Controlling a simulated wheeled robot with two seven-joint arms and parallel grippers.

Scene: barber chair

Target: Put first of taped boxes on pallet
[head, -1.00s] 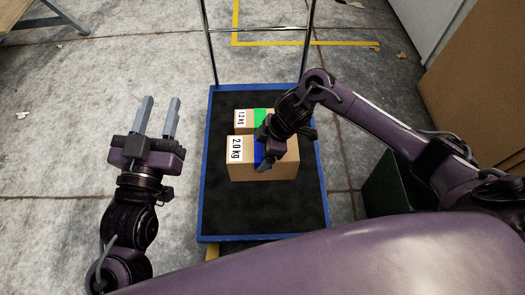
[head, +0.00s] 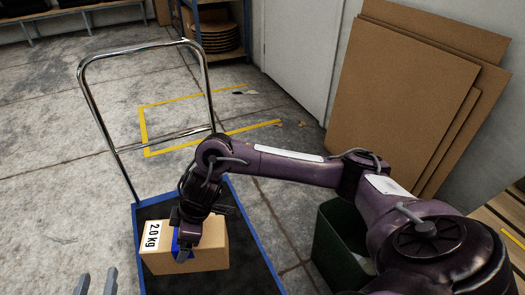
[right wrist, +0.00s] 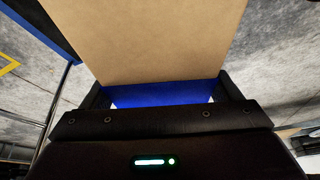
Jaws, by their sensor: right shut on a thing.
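The brown taped box marked 2.0 kg (head: 208,257), with blue tape, is in my right gripper (head: 184,248). The gripper is shut on it from above at the blue band. The box looks raised above the dark deck of the blue-rimmed trolley (head: 252,240); its underside is hidden. In the right wrist view the box (right wrist: 150,35) and its blue tape sit between the fingers. My left gripper (head: 96,283) shows only its two spread fingertips at the bottom left, apart from the box. Wooden slats (head: 498,216), perhaps the pallet, show at the right edge.
The trolley's chrome handle (head: 86,95) rises at the back left. A dark green bin (head: 335,245) stands right of the trolley, under my right arm. Cardboard sheets (head: 395,100) lean on the wall. Floor with yellow tape lines (head: 215,135) lies open behind.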

